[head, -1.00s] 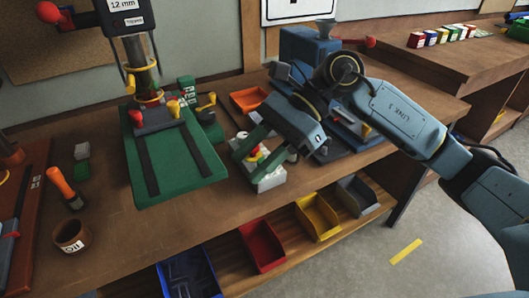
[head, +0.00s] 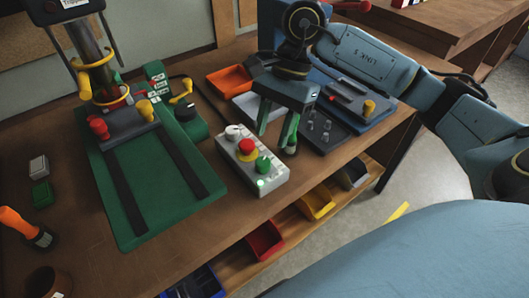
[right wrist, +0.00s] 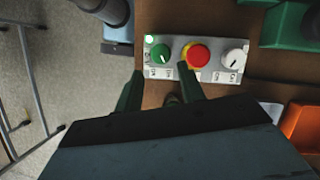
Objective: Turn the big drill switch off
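A light grey control box (head: 270,183) lies on the bench right of the big green drill (head: 150,170). It carries a white knob (head: 233,132), a red button (head: 246,147) on a yellow collar and a green knob (head: 263,165). A small lamp (head: 261,183) near the green knob looks lit. The box also shows in the right wrist view (right wrist: 210,72), with the green knob (right wrist: 161,54) at left; its small labels are hard to read. My right gripper (head: 277,127) is open and empty, its green fingers apart beside the box. My left gripper is out of view.
A green unit with a black knob (head: 187,111) stands beside the drill. An orange tray (head: 229,79) and a dark blue machine (head: 345,103) are behind and right. Colored bins (head: 265,241) sit on the shelf below.

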